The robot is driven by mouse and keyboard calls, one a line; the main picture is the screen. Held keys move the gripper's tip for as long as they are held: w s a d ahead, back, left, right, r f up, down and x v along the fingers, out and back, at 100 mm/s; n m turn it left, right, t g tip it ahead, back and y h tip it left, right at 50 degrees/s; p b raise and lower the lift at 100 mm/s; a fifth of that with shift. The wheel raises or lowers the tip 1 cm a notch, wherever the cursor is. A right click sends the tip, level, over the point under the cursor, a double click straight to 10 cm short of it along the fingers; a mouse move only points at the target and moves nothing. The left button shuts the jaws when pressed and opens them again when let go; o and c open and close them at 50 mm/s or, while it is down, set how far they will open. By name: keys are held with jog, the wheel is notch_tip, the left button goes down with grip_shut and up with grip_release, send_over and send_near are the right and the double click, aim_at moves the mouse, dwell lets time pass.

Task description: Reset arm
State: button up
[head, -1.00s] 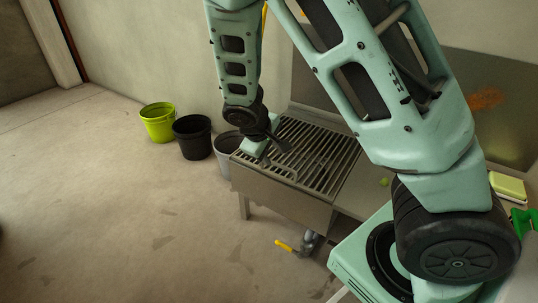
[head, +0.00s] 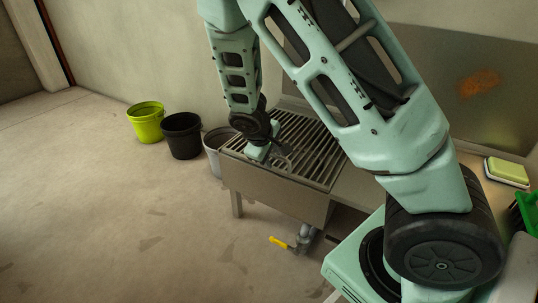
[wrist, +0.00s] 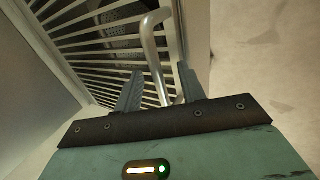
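My arm reaches over a metal sink unit with a slatted grate (head: 312,140). My gripper (head: 284,155) points down at the grate's front left part in the head view, where its fingers are small and hard to make out. In the wrist view, the two dark fingers of my gripper (wrist: 160,88) stand apart. A bent metal bar (wrist: 152,48) runs up between them, with gaps seen on both sides. The grate's slats (wrist: 85,45) lie beyond the fingers. I cannot tell whether the bar touches either finger.
A lime bucket (head: 146,124), a black bucket (head: 182,137) and a grey bucket (head: 212,155) stand on the floor left of the sink. A yellow-handled valve (head: 285,243) sticks out below it. A yellow-and-white sponge (head: 506,171) lies at the right.

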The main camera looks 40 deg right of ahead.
dwell(0.3)
grip_shut()
jog(key=shift+r+p, duration=0.25)
jog(key=shift+p, duration=0.1)
jog(key=s+a+r+n+y+p, duration=0.15)
jog(key=s+a+r+p, duration=0.5)
jog(key=r+p, duration=0.8)
jog(key=s+a+r+g+y+p, duration=0.15)
jog(key=s+a+r+p, duration=0.25)
jog(key=a+r+p, duration=0.95)
jog(key=s+a+r+n+y+p, duration=0.1)
jog(key=s+a+r+y+p, duration=0.3)
jog(key=r+p, duration=1.05)
jog(key=s+a+r+p, duration=0.1)
jog(key=s+r+p, duration=0.1)
jog(key=r, duration=0.5)
jog(key=s+a+r+p, duration=0.1)
jog(key=s+r+p, duration=0.2)
jog(key=s+r, duration=0.2)
jog(key=s+a+r+n+h+p, duration=0.1)
jog(key=s+r+p, duration=0.2)
jog(key=r, duration=0.5)
jog(key=shift+s+r, duration=0.3)
jog(key=shift+r, duration=0.1)
